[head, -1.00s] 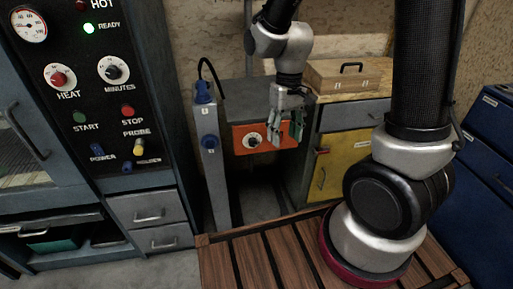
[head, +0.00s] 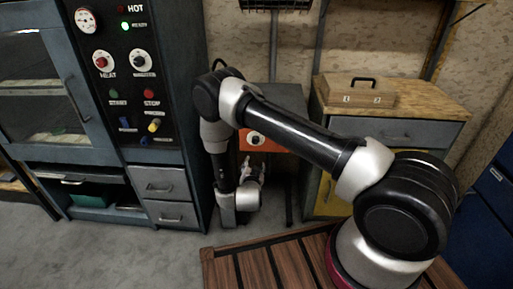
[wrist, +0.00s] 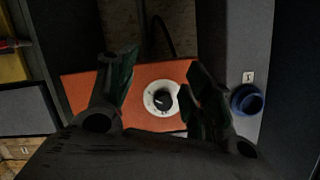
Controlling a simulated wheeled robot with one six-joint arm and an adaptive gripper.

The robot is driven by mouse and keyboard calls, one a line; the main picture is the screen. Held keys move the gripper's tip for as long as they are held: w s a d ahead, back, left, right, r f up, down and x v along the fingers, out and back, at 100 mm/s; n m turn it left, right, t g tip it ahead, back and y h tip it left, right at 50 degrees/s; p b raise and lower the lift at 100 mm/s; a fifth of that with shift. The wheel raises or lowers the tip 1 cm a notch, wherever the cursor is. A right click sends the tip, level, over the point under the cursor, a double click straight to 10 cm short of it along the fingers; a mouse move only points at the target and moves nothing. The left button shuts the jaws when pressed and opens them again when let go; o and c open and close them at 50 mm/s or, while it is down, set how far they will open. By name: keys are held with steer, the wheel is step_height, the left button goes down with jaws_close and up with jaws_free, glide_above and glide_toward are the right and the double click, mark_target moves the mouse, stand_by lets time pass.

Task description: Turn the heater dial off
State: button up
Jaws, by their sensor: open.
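An orange-fronted unit (head: 276,142) stands low against the wall, partly hidden by my arm in the head view. Its dial, a black knob on a white round plate (head: 254,139), faces outward. In the wrist view the dial (wrist: 162,98) sits on the orange front (wrist: 80,92), between my two fingers in the picture and apart from them. A small mark shows on the knob, but its setting is unclear. My gripper (wrist: 162,60) is open and empty. In the head view my gripper (head: 255,168) is low in front of the unit, below the dial.
A grey post with a blue knob (wrist: 247,99) stands right of the dial in the wrist view. The oven panel at left carries a red HEAT knob (head: 102,63). A wooden box (head: 356,92) rests on the cabinet at right. Grey floor (head: 140,255) is clear at front left.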

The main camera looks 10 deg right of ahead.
mark_target(256, 142)
step_height(256, 142, up, 6)
steer(key=m+t+h, duration=0.1)
steer(key=t, duration=0.2)
steer(key=x, duration=0.8)
steer(key=shift+w+d+r, duration=0.2)
steer(key=shift+d+r, duration=0.05)
steer(key=c, duration=1)
